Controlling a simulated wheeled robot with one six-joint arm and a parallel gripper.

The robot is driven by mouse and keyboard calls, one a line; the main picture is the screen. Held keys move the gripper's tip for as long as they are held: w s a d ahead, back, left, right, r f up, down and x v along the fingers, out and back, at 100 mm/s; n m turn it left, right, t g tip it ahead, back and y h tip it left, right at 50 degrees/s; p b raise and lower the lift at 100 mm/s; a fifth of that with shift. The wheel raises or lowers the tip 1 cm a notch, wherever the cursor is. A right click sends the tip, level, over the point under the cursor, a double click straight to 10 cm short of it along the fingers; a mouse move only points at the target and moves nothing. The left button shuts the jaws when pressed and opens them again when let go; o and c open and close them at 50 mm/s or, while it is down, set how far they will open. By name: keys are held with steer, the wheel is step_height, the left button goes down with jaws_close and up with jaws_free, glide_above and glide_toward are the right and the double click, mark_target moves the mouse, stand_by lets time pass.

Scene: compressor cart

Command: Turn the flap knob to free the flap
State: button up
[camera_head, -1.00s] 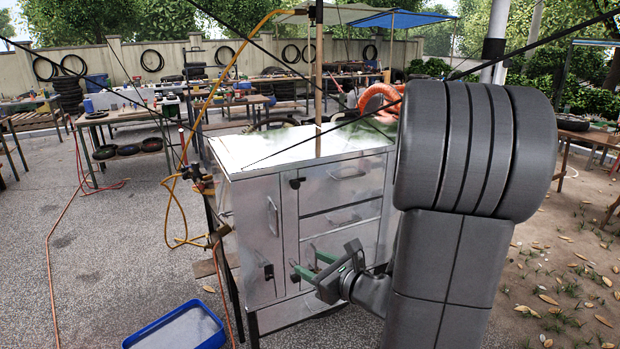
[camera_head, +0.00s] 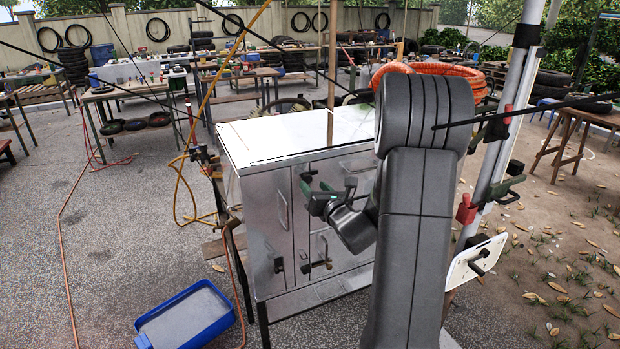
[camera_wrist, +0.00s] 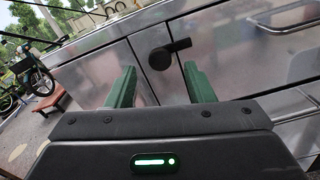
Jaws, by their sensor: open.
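The metal cart cabinet (camera_head: 262,215) stands in front of me. A black knob with a short lever (camera_head: 307,177) sits at the upper left of its drawer-side front. The same knob shows in the wrist view (camera_wrist: 160,58), its lever pointing right, ahead of and between the fingertips. My gripper (camera_head: 316,188) is open, with green fingers apart and empty, close to this knob; contact is not visible. In the wrist view my gripper (camera_wrist: 158,76) frames the panel. Lower down are a black latch on the left door (camera_head: 278,265) and a dark knob fitting (camera_head: 320,262). Which knob belongs to the flap is unclear.
A blue tray (camera_head: 188,318) lies on the ground at lower left. A pole with clamps (camera_head: 490,170) and a white plate with a black handle (camera_head: 478,258) stand at right. Yellow hose (camera_head: 180,195) hangs left of the cart. An orange coiled hose (camera_head: 440,70) is behind.

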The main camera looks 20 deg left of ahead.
mark_target(308, 180)
steer(key=shift+p+x, duration=0.35)
steer(key=shift+x, duration=1.65)
steer(key=shift+d, duration=0.1)
steer(key=c, duration=1)
